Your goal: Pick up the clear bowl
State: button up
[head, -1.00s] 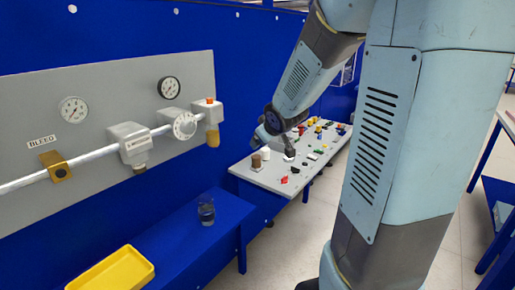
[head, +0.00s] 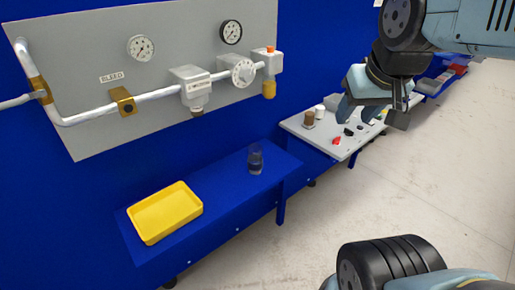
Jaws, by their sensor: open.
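A clear, upright, glass-like vessel with a dark lower part (head: 256,159) stands on the blue bench (head: 225,190), right of the yellow tray. It looks more like a tall cup than a bowl, and I see no other clear bowl. My gripper (head: 356,116) is at the upper right, in front of the grey table. It points downward, is open and appears empty. It is well to the right of the clear vessel and apart from it. My gripper hides part of the grey table and its objects.
A yellow tray (head: 166,213) lies on the bench's left end. A grey panel (head: 90,50) with gauges and a pipe (head: 150,98) is on the wall above. The grey table (head: 318,137) holds small objects, including a brown cylinder (head: 309,118). The floor (head: 440,180) at right is clear.

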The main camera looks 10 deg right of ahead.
aim_at(255, 150)
jog(key=u, duration=1)
jog(key=i, duration=0.1)
jog(key=z, duration=2.5)
jog(key=k, duration=1)
jog(key=u, duration=0.95)
jog(key=i, duration=0.5)
jog(key=z, duration=0.05)
